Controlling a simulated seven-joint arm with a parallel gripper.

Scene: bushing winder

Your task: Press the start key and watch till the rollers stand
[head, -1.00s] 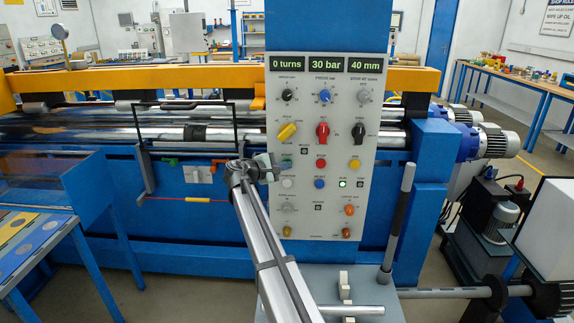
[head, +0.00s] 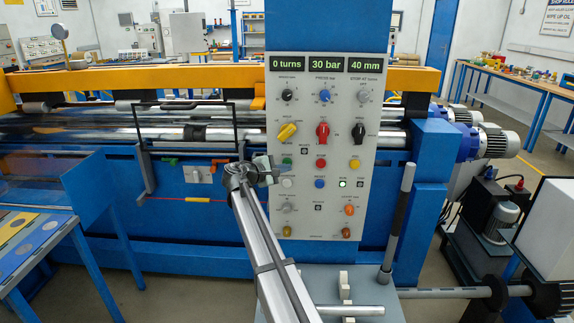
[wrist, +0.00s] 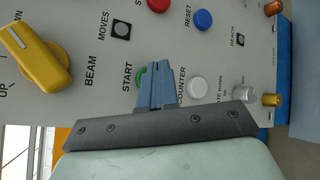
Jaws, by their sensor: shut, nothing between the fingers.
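The green start key (head: 287,162) is on the grey control panel (head: 330,250). In the wrist view the start key (wrist: 140,76) shows partly behind my fingers, beside the word START. My gripper (head: 272,170) is shut and empty, its tips just in front of the panel by this key. I cannot tell whether they touch it. The displays (head: 315,64) read 0 turns, 30 bar and 40 mm. A small green lamp (head: 343,183) is lit on the panel. The long shiny rollers (head: 90,130) lie left of the panel; their left part looks streaked.
A white counter key (wrist: 197,88) and a yellow beam knob (wrist: 35,52) are close to my fingers. Red (head: 321,163) and blue (head: 320,183) keys sit to the right. A dark upright lever (head: 398,222) stands right of the panel.

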